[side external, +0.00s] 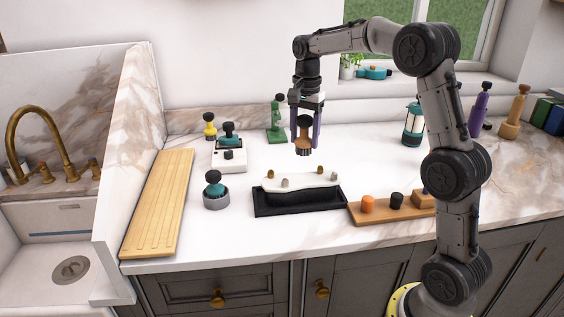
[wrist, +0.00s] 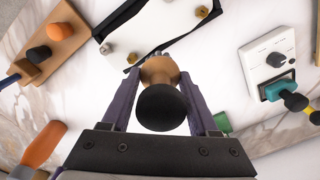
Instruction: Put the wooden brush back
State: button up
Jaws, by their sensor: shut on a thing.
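The wooden brush (side external: 304,122) hangs upright in my gripper (side external: 305,142), held between two purple fingers above the counter. In the side view its dark lower end (side external: 303,152) points down, clear of the countertop. In the wrist view the brush (wrist: 160,70) shows a tan wooden body and a round black knob towards the camera; its lower end is mostly hidden. My gripper (wrist: 160,78) is shut on it. A wooden block (side external: 378,214) with an orange and a black knob stands front right of the gripper, and also shows in the wrist view (wrist: 70,40).
A black tray (side external: 330,204) with a white pegged piece (side external: 302,184) lies in front of the gripper. A slatted board (side external: 160,205) lies far left. Right-hand back counter is partly clear.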

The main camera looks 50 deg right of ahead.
jog(key=w+d+f, duration=0.1)
jog(key=w+f, duration=0.1)
jog(key=w, duration=0.1)
jog(key=w+d+f, duration=0.1)
jog(key=w+f, duration=0.2)
jog(key=w+d+f, duration=0.1)
jog(key=w+f, duration=0.1)
jog(key=w, duration=0.1)
jog(key=shift+d+f, duration=0.15)
jog(key=shift+d, duration=0.1)
jog(key=shift+w+d+f, duration=0.2)
jog(key=shift+w+f, duration=0.35)
jog(key=shift+f, duration=1.6)
jog(key=shift+f, duration=0.1)
jog(key=o, duration=1.4)
